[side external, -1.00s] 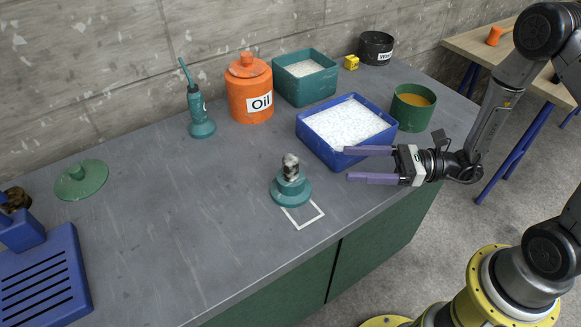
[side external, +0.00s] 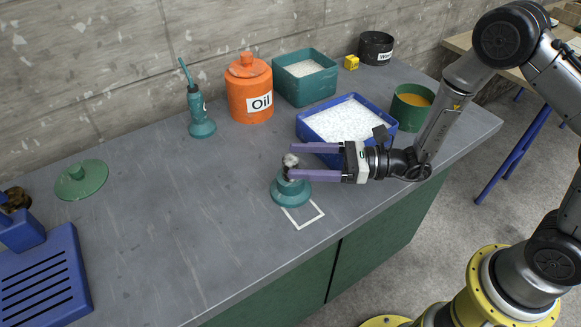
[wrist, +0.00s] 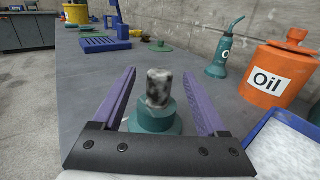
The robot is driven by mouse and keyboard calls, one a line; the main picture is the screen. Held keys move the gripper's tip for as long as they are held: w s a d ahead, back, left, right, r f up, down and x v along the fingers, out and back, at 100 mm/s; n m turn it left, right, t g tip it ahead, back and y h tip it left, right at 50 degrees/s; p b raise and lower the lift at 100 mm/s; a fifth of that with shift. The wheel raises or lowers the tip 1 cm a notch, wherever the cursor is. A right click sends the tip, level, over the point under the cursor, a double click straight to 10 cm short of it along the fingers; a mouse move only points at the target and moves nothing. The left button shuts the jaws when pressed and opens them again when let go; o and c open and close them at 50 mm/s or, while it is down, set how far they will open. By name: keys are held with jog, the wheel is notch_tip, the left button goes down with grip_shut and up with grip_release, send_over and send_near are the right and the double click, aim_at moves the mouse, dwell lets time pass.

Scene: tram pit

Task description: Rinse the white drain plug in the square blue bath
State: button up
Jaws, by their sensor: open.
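The drain plug (side external: 289,160), white with dark grime patches, stands upright on a teal stepped stand (side external: 291,192) on the bench. In the wrist view the plug (wrist: 159,88) is between the two purple fingers, with a gap on each side. My gripper (side external: 291,160) is open, coming in level from the right with its fingertips at the plug. The fingers partly hide the plug and stand in the side view. The square blue bath (side external: 306,130), filled with white foamy-looking contents, is behind my gripper, to the right of the stand.
A white outlined square (side external: 318,216) lies in front of the stand. An orange Oil jar (side external: 245,95), an oil can (side external: 200,115), a teal bin (side external: 300,92) and a green pot (side external: 399,113) stand behind. A blue slotted rack (side external: 50,280) is left. The bench middle-left is clear.

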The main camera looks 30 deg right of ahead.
jog(key=shift+w+a, duration=0.1)
grip_shut()
dwell(0.3)
jog(key=shift+r, duration=0.15)
jog(key=shift+r, duration=0.6)
jog(key=s+d+r, duration=0.6)
jog(key=s+r, duration=0.5)
jog(key=s, duration=0.1)
jog(key=shift+s+d+r, duration=0.15)
jog(key=shift+s+r, duration=0.15)
